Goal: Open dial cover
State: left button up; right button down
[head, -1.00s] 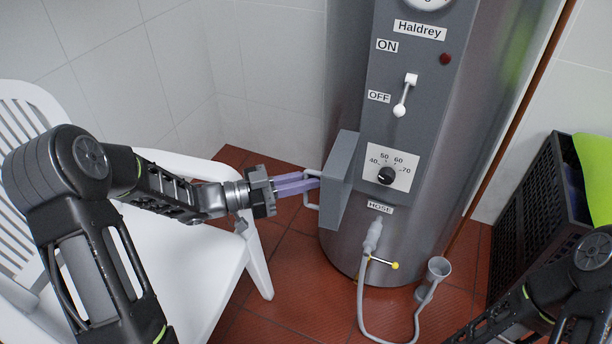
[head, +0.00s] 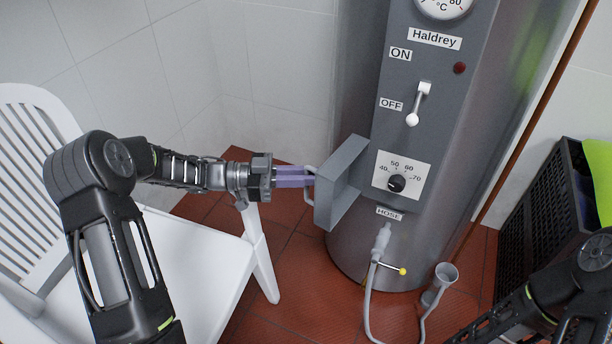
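The dial cover (head: 337,184) is a grey box-shaped door hinged at the left of the dial panel on the boiler. It stands swung open to the left, its hollow inside facing right. My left gripper (head: 308,180) has its purple fingers at the cover's handle (head: 309,186), on the cover's outer side. The fingers look close together around the handle, but the grip is too small to tell for certain. The dial (head: 397,183), a black knob on a white scale plate, is uncovered. My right arm shows at the lower right; its gripper is outside the view.
The grey boiler (head: 450,130) carries a white ON/OFF lever (head: 418,104) and a red lamp (head: 460,68). A grey hose (head: 369,300) hangs below the dial. A white chair (head: 200,260) is under my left arm. A black crate (head: 540,220) stands at right.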

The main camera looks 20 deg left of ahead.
pick_arm(q)
jog(key=o, duration=0.4)
jog(key=shift+p+v, duration=0.9)
jog(key=shift+v, duration=3)
jog(key=shift+s+f, duration=0.1)
